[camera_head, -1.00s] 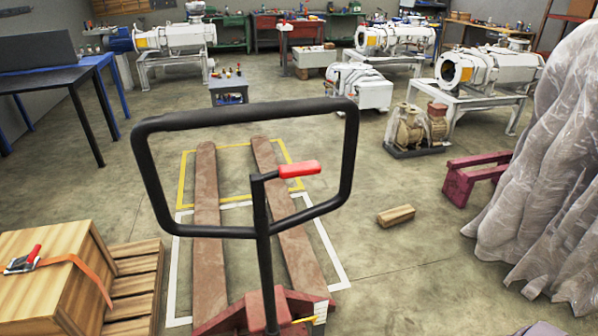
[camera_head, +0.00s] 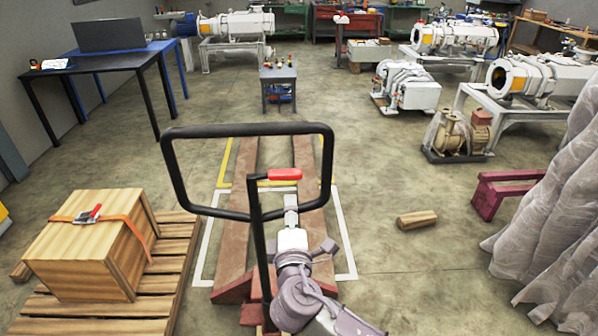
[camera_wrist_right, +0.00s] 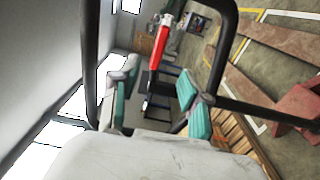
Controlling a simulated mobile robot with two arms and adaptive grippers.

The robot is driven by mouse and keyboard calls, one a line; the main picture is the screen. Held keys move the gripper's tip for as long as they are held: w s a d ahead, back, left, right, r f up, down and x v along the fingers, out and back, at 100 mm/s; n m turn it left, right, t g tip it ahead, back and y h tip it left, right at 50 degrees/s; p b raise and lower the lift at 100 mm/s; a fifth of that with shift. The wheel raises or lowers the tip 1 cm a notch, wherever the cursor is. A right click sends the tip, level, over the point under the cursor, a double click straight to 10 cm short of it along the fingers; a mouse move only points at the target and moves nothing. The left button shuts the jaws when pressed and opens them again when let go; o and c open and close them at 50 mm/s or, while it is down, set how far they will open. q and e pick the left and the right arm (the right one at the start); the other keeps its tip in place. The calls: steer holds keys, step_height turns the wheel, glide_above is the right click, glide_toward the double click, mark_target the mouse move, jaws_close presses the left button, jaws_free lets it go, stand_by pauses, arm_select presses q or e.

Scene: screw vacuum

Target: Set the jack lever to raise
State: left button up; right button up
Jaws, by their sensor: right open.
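The pallet jack's black loop handle (camera_head: 247,131) stands upright in the middle of the head view. Its jack lever has a red grip (camera_head: 285,174) that points right from the black post, inside the loop. My right gripper (camera_head: 290,203) is just below the red grip in the head view. In the right wrist view, the open teal-padded fingers of my right gripper (camera_wrist_right: 157,88) have the red grip (camera_wrist_right: 161,42) showing between and beyond them. The grip does not look held, and I cannot tell whether anything touches it. My left gripper is not in view.
The jack's forks (camera_head: 311,165) lie on the floor inside yellow and white markings. A strapped wooden crate (camera_head: 82,265) sits on a pallet (camera_head: 160,300) at the left. A wood block (camera_head: 417,219) lies at the right, near a plastic-draped object (camera_head: 560,230).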

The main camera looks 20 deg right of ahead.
mark_target(287, 178)
steer(key=p+x, duration=0.3)
steer(key=x, duration=1)
steer(key=shift+w+a, duration=0.1)
steer(key=shift+a, duration=0.1)
steer(key=shift+w+d, duration=0.1)
steer(key=shift+w, duration=0.35)
steer(key=shift+f, duration=0.1)
jaws_close()
